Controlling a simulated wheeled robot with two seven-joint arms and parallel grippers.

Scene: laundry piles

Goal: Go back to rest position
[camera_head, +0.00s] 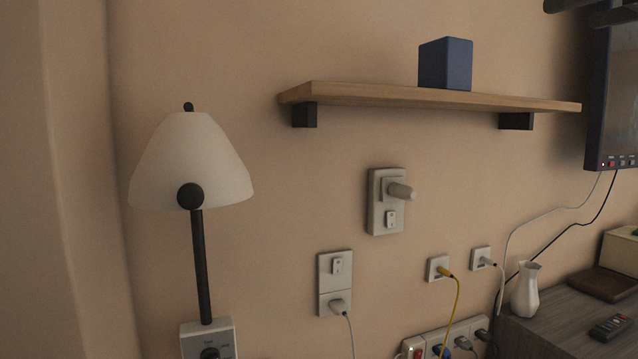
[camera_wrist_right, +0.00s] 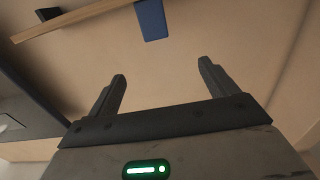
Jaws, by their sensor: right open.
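My right gripper (camera_wrist_right: 162,70) shows in the right wrist view with its two dark fingers spread wide apart. Nothing is between the fingers. In the head view, dark parts at the top right corner, in front of the screen's upper edge, look like the end of this gripper; most of it is out of frame. The wrist view looks toward the wall upside down, with the shelf and blue box beyond the fingertips. My left gripper is in neither view.
A wooden shelf (camera_head: 400,95) holds a blue box (camera_head: 446,64). A lamp (camera_head: 190,165) stands left. A wall screen (camera_head: 613,110) hangs right, above a grey cabinet (camera_head: 545,335) with a white vase (camera_head: 526,290) and a remote (camera_head: 610,327). Sockets and cables line the lower wall.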

